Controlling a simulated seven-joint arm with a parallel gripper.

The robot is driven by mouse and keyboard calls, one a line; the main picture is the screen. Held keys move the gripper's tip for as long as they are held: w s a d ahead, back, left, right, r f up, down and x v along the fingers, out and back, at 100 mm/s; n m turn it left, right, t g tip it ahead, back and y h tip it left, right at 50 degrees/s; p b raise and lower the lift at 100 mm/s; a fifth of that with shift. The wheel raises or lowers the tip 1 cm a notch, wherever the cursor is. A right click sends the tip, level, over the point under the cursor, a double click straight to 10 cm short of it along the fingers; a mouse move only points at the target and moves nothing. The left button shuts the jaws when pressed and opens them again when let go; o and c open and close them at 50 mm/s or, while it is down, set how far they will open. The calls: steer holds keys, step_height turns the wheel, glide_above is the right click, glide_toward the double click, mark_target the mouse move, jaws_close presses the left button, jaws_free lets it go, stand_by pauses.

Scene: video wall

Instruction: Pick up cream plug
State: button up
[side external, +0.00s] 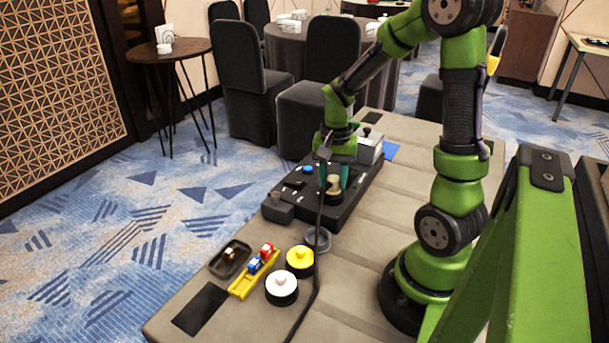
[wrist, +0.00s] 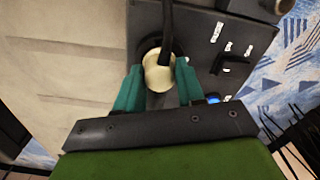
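The cream plug (wrist: 158,74) stands in a dark round fitting on the black panel, with a black cable running up from it in the wrist view. It also shows in the side view (side external: 333,184), partly covered by my gripper. My gripper (side external: 333,178) points down over the panel with its teal fingers apart. In the wrist view my gripper (wrist: 158,66) has one finger on each side of the plug. A small gap shows at the left finger; contact at the right finger is hard to tell.
The black panel (side external: 292,200) carries switches and a blue button. The cable (side external: 318,240) runs along the table (side external: 400,165). Yellow (side external: 300,258) and white (side external: 281,283) round knobs, a dark tray (side external: 230,260) and a yellow rack (side external: 242,287) with small connectors lie nearer the front.

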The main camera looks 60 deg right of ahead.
mark_target(333, 177)
steer(key=c, duration=0.4)
steer(key=shift+o, duration=0.2)
steer(key=shift+r, duration=2.75)
